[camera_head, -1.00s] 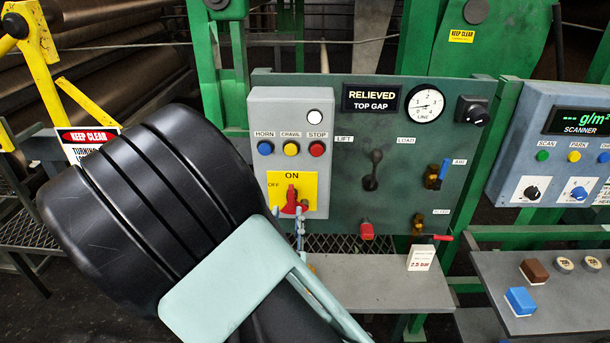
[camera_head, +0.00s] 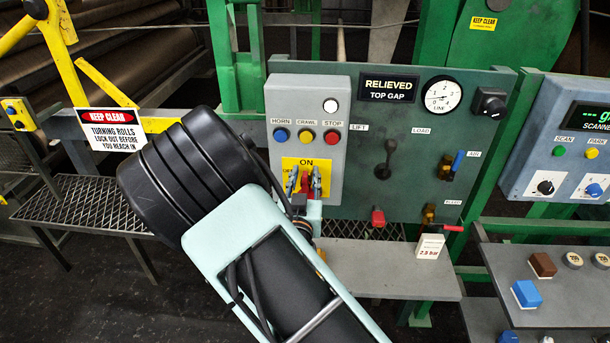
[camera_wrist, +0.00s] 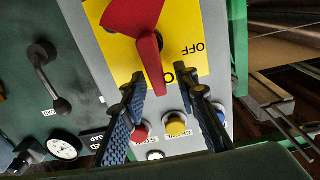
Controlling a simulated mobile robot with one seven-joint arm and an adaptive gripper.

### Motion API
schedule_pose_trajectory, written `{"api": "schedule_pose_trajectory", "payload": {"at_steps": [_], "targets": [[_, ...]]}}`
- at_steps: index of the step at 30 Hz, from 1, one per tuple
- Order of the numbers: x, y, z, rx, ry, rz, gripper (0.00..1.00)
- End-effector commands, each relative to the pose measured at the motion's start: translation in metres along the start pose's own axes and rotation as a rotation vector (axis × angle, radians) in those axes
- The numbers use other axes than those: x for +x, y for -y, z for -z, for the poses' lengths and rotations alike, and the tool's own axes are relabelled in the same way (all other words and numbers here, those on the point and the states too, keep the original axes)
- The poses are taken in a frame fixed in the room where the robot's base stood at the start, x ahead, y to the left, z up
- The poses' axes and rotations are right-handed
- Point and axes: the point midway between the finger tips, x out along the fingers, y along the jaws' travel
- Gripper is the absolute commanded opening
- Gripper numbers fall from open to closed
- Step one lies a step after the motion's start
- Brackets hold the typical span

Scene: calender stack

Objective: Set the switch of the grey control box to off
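The grey control box (camera_head: 284,90) hangs on the left of a green panel. Its yellow plate (camera_head: 289,162) carries a red rotary switch (camera_head: 305,184), mostly hidden by my gripper in the head view. In the wrist view the red switch handle (camera_wrist: 150,60) points towards the partly hidden ON label; OFF (camera_wrist: 193,48) is to one side. My gripper (camera_head: 304,172) is open in front of the plate. In the wrist view its two fingertips (camera_wrist: 157,82) lie on either side of the handle's end, with a gap visible at least on the OFF side.
Blue, yellow and red buttons (camera_head: 307,135) sit just above the plate. A lever (camera_head: 384,165) and a gauge (camera_head: 442,95) are on the green panel. A grey shelf (camera_head: 380,275) juts out below. A mesh bench (camera_head: 80,205) and a KEEP CLEAR sign stand left.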

Motion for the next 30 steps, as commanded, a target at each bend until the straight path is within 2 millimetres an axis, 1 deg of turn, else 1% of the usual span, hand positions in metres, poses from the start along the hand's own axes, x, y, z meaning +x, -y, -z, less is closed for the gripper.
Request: {"api": "schedule_pose_trajectory", "payload": {"at_steps": [2,3,10,22,26,30], "targets": [[-0.0001,0.0000,0.0000,0.000,0.000,0.000,0.28],[-0.0001,0.0000,0.0000,0.000,0.000,0.000,0.25],[-0.0003,0.0000,0.0001,0.000,0.000,0.000,0.00],[-0.0004,0.0014,-0.0002,-0.026,-0.001,0.000,0.00],[-0.0004,0.0039,-0.0006,-0.078,-0.001,0.001,0.00],[-0.0003,0.0079,-0.0013,-0.168,-0.001,0.001,0.00]]}}
